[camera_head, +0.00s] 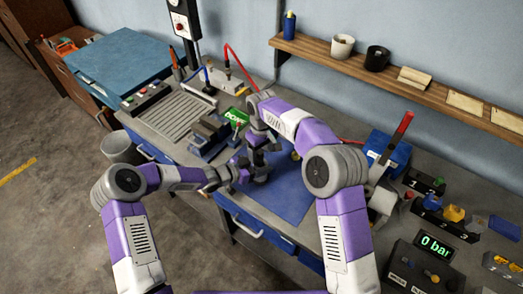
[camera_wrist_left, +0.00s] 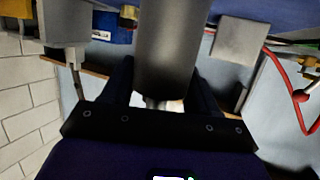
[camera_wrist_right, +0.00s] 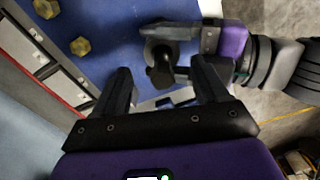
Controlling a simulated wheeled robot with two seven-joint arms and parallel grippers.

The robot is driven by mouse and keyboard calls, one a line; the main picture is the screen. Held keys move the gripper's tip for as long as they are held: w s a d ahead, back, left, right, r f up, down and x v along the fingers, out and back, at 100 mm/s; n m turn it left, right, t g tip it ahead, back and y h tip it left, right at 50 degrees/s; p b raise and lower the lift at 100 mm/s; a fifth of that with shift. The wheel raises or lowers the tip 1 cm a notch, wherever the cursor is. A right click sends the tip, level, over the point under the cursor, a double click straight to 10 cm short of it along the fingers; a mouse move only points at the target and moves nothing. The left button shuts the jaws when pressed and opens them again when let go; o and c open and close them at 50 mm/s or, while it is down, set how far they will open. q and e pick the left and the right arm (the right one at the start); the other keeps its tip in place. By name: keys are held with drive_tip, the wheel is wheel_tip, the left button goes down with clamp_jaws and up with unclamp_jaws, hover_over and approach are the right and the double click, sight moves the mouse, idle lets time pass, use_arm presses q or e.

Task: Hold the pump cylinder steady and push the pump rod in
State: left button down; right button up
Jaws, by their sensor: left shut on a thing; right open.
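The pump cylinder is a grey tube (camera_wrist_left: 170,40) that fills the middle of the left wrist view. My left gripper (camera_head: 250,172) is shut around it; its fingers flank the tube in the left wrist view. In the right wrist view the cylinder's end shows with a dark rod and knob (camera_wrist_right: 160,74), and a left gripper finger (camera_wrist_right: 170,32) lies beside it. My right gripper (camera_wrist_right: 162,82) is open, with its fingers apart on either side of the knob; I cannot tell whether they touch it. In the head view my arms mostly hide the pump.
A blue mat (camera_head: 292,203) lies under the grippers. Yellow hex pieces (camera_wrist_right: 80,46) lie on it. A grey vise (camera_head: 208,134) and a green display (camera_head: 236,117) stand behind. A "0 bar" display (camera_head: 434,245) and numbered holders (camera_head: 425,184) are at right. A wooden shelf (camera_head: 390,72) runs along the wall.

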drive_tip(key=shift+a, duration=0.1)
drive_tip(key=shift+r, duration=3.55)
use_arm(q)
drive_tip(key=shift+c, duration=1)
unclamp_jaws()
